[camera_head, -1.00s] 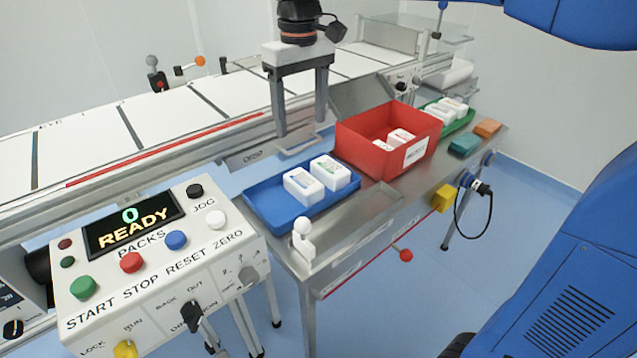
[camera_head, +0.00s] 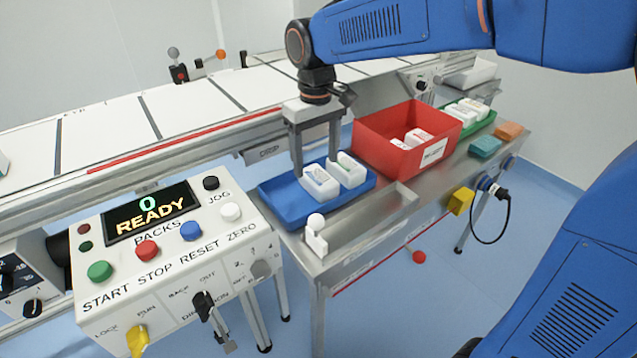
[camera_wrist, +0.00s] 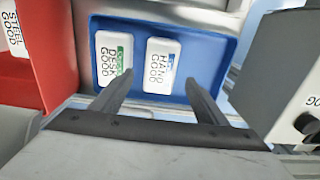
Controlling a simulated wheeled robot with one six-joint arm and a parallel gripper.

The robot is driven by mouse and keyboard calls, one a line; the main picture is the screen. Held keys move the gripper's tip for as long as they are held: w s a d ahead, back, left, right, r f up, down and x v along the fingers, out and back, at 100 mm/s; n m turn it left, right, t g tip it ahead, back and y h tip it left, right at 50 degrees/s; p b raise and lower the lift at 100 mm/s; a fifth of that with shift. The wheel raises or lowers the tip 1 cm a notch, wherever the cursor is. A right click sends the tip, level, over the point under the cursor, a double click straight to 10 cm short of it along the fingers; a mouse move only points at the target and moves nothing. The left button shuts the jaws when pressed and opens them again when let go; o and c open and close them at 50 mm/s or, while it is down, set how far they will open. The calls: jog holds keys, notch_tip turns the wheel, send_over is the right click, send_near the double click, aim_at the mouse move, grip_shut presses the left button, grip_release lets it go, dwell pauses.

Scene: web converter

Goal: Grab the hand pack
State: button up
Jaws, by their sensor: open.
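The hand pack, a white pack with a blue mark and the words HAND GOOD, shows in the wrist view (camera_wrist: 162,68). In the head view it is the left pack (camera_head: 320,184) in the blue tray (camera_head: 290,216). A desk pack (camera_wrist: 113,58) with a green mark lies beside it, on the right in the head view (camera_head: 347,170). My gripper (camera_head: 317,166) is open and empty, pointing down above the tray. In the wrist view its fingers (camera_wrist: 158,79) appear on either side of the hand pack's lower part. I cannot tell the exact height gap.
A red bin (camera_head: 376,155) with white packs stands right of the tray. A green tray (camera_head: 488,124) with packs, a teal block (camera_head: 485,146) and an orange block (camera_head: 510,131) lie farther right. The control panel (camera_head: 180,262) stands at left. The conveyor (camera_head: 190,110) runs behind.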

aim_at(317, 175)
jog(key=shift+s+d+f, duration=0.1)
jog(key=shift+f, duration=2.6)
jog(key=c, duration=1.2)
